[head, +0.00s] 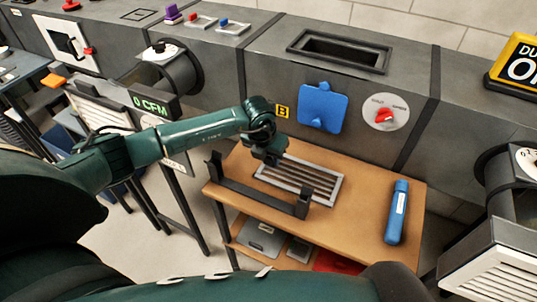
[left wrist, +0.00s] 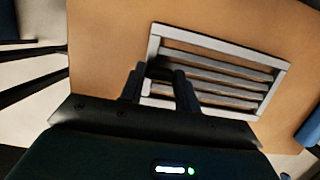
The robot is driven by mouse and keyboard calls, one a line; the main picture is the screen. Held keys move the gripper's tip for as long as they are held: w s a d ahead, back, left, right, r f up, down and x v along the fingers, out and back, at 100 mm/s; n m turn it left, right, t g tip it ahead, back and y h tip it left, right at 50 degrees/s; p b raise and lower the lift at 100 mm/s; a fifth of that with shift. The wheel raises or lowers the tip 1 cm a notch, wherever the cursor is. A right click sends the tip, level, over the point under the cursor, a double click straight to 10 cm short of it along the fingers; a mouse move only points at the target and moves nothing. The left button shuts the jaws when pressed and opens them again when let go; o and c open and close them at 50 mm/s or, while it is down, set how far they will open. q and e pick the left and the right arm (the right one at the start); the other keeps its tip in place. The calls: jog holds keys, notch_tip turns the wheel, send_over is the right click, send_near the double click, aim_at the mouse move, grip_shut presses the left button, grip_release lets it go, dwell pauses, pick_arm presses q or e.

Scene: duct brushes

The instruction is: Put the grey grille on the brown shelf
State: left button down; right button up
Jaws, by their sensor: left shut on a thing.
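The grey grille (head: 300,179) is a slatted rectangle lying over the brown wooden table top (head: 362,180) in the head view. In the left wrist view the grille (left wrist: 215,72) shows with its slats running lengthwise. My left gripper (head: 270,158) is at the grille's far left end and shut on its frame. Its two fingers (left wrist: 158,85) overlap that end in the left wrist view. I cannot tell whether the grille touches the table or is slightly raised. A lower brown shelf (head: 240,256) shows under the table top. My right gripper is not in view.
A dark bracket with upturned ends (head: 258,194) stands at the near side of the grille. A blue cylinder (head: 397,212) lies at the right. Grey items (head: 262,240) and a red one (head: 336,263) occupy the lower level. The grey duct (head: 280,85) runs behind the table.

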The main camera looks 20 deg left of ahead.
pick_arm(q)
jog(key=c, duration=1.5)
grip_release()
jog(key=shift+f, duration=0.1)
jog(key=o, duration=0.5)
jog(key=shift+r, duration=0.3)
jog(key=v, duration=1.1)
jog(key=shift+s+r, duration=0.1)
jog(key=shift+r, duration=0.25)
jog(key=shift+d, duration=0.1)
